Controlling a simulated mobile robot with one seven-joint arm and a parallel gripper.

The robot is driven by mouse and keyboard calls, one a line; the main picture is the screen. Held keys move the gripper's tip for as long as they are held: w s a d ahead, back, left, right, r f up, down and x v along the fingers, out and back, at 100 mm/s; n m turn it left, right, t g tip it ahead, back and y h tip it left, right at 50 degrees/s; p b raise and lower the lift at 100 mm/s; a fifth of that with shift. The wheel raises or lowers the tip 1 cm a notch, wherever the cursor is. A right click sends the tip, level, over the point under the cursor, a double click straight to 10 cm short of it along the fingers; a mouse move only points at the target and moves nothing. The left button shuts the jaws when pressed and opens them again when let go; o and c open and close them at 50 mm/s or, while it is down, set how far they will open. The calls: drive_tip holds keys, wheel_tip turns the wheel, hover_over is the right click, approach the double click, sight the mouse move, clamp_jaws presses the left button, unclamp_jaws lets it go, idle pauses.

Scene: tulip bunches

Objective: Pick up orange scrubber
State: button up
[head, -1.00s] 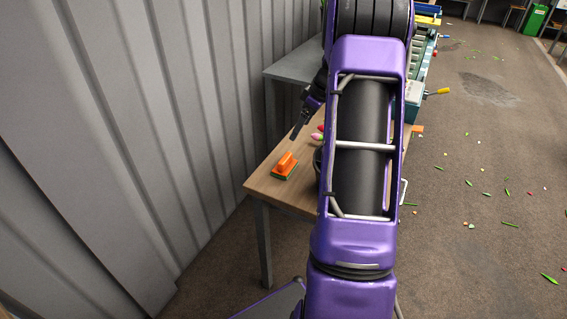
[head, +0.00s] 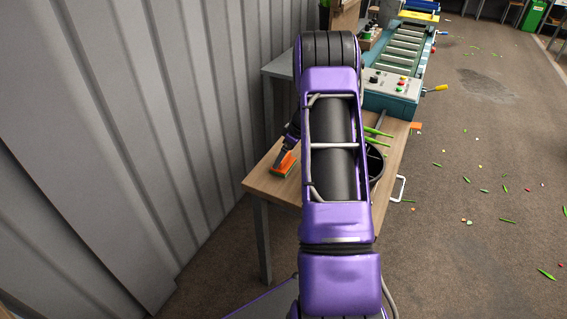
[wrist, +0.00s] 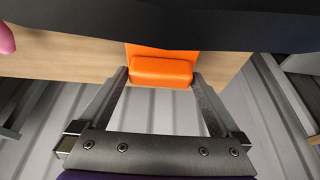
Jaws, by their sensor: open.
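The orange scrubber (head: 287,160) sits on the near left part of the wooden table (head: 262,183), with a green layer along its base. In the wrist view its orange handle (wrist: 160,70) shows between the tips of my two fingers. My gripper (wrist: 160,80) is open, with one finger on each side of the handle, and I cannot tell whether they touch it. In the head view my gripper (head: 283,158) is at the scrubber and hides part of it.
A black round container (head: 376,165) and green stems (head: 377,132) are on the table, right of my arm. A conveyor machine with a button panel (head: 390,82) stands behind. A corrugated wall (head: 130,130) is on the left. A pink thing (wrist: 6,40) shows in the wrist view.

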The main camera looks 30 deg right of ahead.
drive_tip(key=shift+w+f, duration=0.1)
drive_tip(key=shift+f, duration=0.2)
drive_tip(key=c, duration=1)
drive_tip(key=shift+r, duration=0.15)
wheel_tip(320, 180, up, 10)
drive_tip(key=shift+f, duration=0.1)
